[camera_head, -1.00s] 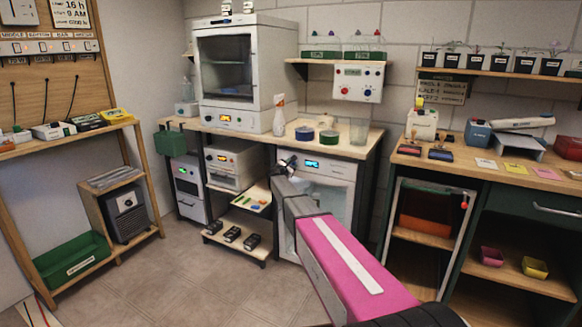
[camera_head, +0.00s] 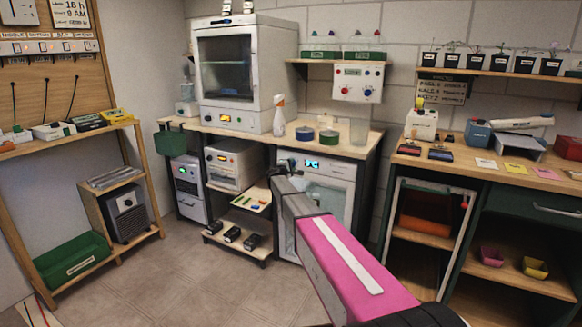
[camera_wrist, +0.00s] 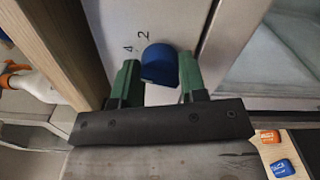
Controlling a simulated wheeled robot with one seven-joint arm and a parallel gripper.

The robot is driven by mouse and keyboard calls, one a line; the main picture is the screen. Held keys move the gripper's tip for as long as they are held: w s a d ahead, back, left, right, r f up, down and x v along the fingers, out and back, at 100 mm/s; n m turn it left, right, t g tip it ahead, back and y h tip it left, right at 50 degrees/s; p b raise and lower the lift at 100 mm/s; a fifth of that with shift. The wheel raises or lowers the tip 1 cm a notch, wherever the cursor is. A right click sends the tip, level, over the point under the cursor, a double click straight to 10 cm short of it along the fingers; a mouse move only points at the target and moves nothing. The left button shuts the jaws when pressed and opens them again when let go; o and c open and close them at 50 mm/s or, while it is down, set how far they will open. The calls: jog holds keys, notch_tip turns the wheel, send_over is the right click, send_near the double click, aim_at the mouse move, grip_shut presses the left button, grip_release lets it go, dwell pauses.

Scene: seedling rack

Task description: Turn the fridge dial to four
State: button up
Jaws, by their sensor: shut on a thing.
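The fridge dial (camera_wrist: 158,66) is a blue knob on a pale panel in the wrist view. The printed numbers 4 and 2 show beside it, up and to the left. My gripper (camera_wrist: 158,78) has its two green fingers on either side of the dial, shut on it. In the head view the white fridge (camera_head: 333,195) stands under the middle counter, with a small lit display (camera_head: 311,164) near its top. My gripper (camera_head: 275,171) is at the fridge's upper left. The dial is hidden behind it there.
A wooden counter edge (camera_wrist: 45,45) runs close along the left of the wrist view. Left of the fridge are an open shelf with a tray (camera_head: 250,199) and several black items. A bench (camera_head: 460,160) stands to the right. The floor in front is clear.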

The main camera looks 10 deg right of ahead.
jog(key=shift+m, duration=0.5)
jog(key=o, duration=0.9)
jog(key=shift+s, duration=0.1)
jog(key=v, duration=1)
jog(key=shift+s+a, duration=0.25)
